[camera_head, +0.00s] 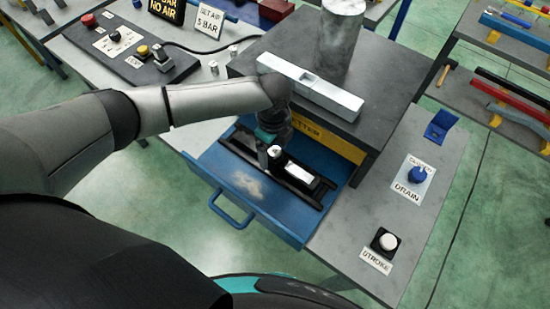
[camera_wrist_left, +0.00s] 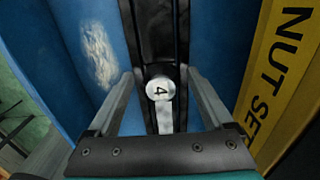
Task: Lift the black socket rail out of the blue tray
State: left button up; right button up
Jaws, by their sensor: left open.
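The black socket rail (camera_head: 240,149) lies in the blue tray (camera_head: 262,220), which is pulled out like a drawer below a dark block. My left gripper (camera_head: 272,150) is over the middle of the rail, pointing down, and hides part of it. In the left wrist view, the open fingers (camera_wrist_left: 159,76) stand on either side of the rail (camera_wrist_left: 153,35). A round silver socket marked 4 (camera_wrist_left: 160,89) sits on the rail between them. I cannot tell whether the fingers touch the rail. My right gripper is not in view.
A long pale metal bar (camera_head: 312,90) and a grey cylinder (camera_head: 341,40) rest on the dark block close behind my left gripper. A blue DRAIN knob (camera_head: 417,174) and a white STROKE button (camera_head: 388,242) are on the right. The tray has a blue handle (camera_head: 231,210) in front.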

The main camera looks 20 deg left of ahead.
pick_arm(q)
jog(key=shift+f, duration=0.75)
jog(key=shift+c, duration=0.2)
grip_shut()
jog(key=shift+w+r, duration=0.1)
